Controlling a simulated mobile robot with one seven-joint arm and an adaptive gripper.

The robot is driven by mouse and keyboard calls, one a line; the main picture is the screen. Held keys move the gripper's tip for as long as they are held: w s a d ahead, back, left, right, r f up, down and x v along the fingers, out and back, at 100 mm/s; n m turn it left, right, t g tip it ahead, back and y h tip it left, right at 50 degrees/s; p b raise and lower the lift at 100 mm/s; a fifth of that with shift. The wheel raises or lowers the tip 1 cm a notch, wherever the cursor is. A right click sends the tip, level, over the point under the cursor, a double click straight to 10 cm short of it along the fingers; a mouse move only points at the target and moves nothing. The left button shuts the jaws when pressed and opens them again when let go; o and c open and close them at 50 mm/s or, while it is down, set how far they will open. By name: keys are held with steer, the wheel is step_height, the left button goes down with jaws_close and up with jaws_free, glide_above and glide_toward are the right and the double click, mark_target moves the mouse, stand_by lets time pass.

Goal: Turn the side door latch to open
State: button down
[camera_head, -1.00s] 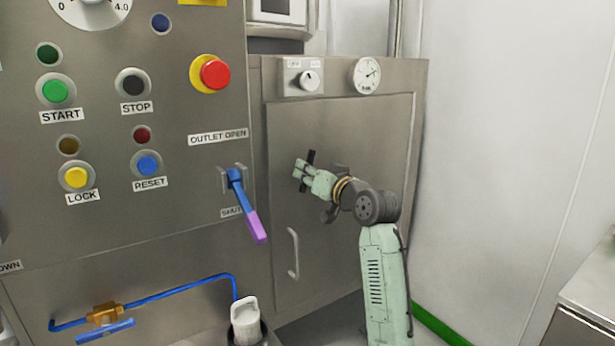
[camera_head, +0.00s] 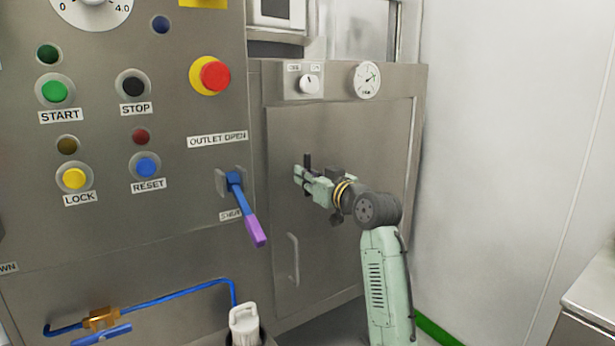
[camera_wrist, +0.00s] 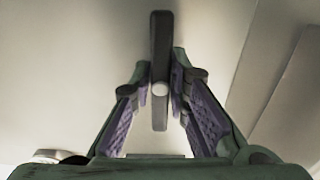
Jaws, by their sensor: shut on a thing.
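The side door (camera_head: 365,135) is a grey metal panel at the right of the machine, and it looks closed. Its latch (camera_head: 307,159) is a short dark bar near the door's left edge, standing about upright. My gripper (camera_head: 301,174) reaches it from the right, with its fingers at the bar. In the wrist view the latch (camera_wrist: 160,32) runs upright, with a pale round pivot low on it. The fingertips of my gripper (camera_wrist: 163,72) are on both sides of the bar, shut on it. The fingers hide part of the latch in the head view.
A pale pull handle (camera_head: 293,258) is lower on the door. A knob (camera_head: 309,83) and a gauge (camera_head: 367,79) sit above it. A blue lever with a purple grip (camera_head: 254,229) sticks out left of the door. A white wall (camera_head: 500,130) stands at the right.

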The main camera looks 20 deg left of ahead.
steer(key=shift+a, duration=0.1)
steer(key=c, duration=1.5)
jaws_free()
steer(key=v, duration=1.2)
steer(key=shift+s, duration=0.1)
